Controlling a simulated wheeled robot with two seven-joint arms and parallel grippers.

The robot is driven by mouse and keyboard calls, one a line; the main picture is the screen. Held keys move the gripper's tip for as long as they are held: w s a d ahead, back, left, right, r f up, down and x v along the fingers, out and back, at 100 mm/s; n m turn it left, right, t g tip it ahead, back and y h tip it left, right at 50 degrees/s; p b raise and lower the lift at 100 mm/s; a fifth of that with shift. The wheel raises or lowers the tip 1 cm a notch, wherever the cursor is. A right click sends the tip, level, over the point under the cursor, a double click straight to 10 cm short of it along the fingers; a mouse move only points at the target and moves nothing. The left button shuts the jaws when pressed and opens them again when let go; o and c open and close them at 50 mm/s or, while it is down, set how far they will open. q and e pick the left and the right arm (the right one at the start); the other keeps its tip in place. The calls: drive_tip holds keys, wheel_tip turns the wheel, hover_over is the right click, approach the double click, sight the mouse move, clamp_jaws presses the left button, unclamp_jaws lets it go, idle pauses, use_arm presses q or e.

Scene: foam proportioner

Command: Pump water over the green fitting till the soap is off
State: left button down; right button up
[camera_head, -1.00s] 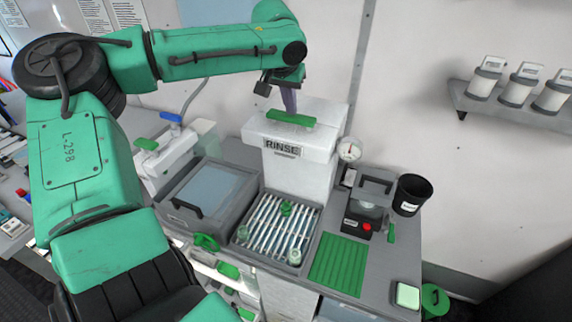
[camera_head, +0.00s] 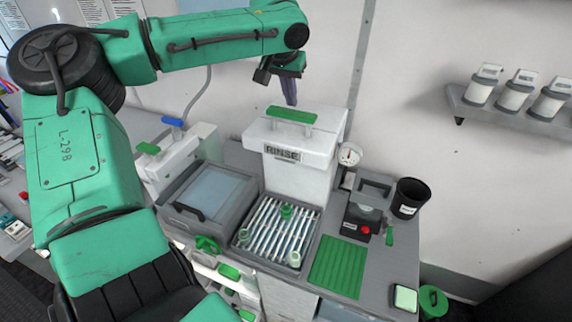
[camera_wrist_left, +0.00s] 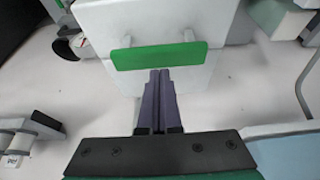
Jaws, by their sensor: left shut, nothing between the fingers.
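The white RINSE tank (camera_head: 303,150) stands at the back of the bench with a green pump handle (camera_head: 291,115) across its top. A metal drain rack (camera_head: 272,231) lies in front of it. A green fitting (camera_head: 286,211) sits on the rack; whether soap is on it is too small to tell. My left gripper (camera_head: 290,101) is shut and empty, pointing down above and behind the green handle. In the left wrist view the shut fingers (camera_wrist_left: 158,74) end close to the handle (camera_wrist_left: 160,56); touching or apart, I cannot tell. My right gripper is out of view.
A grey basin (camera_head: 208,190) stands left of the rack, with a white dispenser (camera_head: 182,158) behind it. A gauge (camera_head: 349,155), a grey device (camera_head: 366,208) and a black cup (camera_head: 410,197) stand on the right. The green mat (camera_head: 338,267) is bare.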

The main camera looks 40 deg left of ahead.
use_arm(q)
wheel_tip(320, 180, up, 6)
idle(0.5)
idle(0.4)
